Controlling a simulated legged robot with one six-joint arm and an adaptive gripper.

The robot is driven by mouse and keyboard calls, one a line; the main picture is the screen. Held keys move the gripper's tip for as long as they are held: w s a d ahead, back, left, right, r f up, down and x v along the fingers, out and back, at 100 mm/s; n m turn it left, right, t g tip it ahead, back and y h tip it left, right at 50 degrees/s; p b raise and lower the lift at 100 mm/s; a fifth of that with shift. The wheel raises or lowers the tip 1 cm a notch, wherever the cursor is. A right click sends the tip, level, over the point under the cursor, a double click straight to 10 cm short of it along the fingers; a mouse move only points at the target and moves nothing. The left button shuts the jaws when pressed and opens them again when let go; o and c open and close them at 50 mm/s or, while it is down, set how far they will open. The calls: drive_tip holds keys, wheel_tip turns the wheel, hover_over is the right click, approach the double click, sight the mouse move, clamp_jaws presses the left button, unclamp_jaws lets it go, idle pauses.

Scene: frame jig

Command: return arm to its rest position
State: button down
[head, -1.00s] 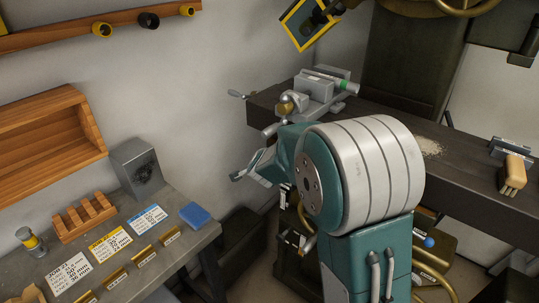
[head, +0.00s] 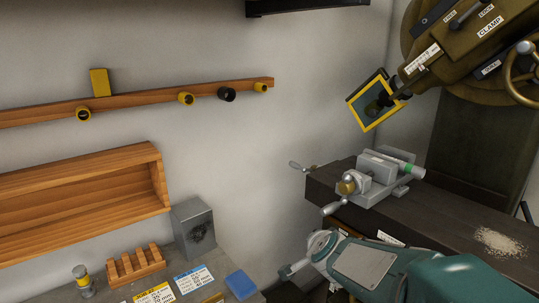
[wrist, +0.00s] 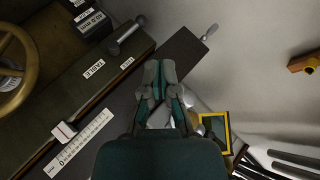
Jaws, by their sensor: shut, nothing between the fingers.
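My gripper (wrist: 160,70) is shut and empty in the wrist view, its two fingers together at the tips. In the head view my teal arm (head: 450,280) reaches in from the lower right, with its end low in front of the bench. The lower part of the arm is out of frame. The arm's end appears below the grey vise (head: 375,183) on the dark machine table (head: 445,222); whether it is touching anything cannot be told.
A yellow-framed guard (head: 375,102) hangs from the machine head (head: 450,60) above the vise. At lower left stand a grey box (head: 194,230), a blue block (head: 241,285) and a wooden rack (head: 136,264). A wooden shelf (head: 85,200) and peg rail (head: 150,100) are on the wall.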

drive_tip(key=s+d+n+g, duration=0.1)
drive_tip(key=s+n+g, duration=0.2)
drive_tip(key=s, duration=1)
drive_tip(key=s+d+r+n+g, duration=0.1)
drive_tip(key=s+d+n+g, duration=0.1)
drive_tip(key=s+n, duration=0.6)
drive_tip(key=s+g, duration=0.1)
drive_tip(key=s, duration=0.4)
drive_tip(key=shift+s, duration=0.3)
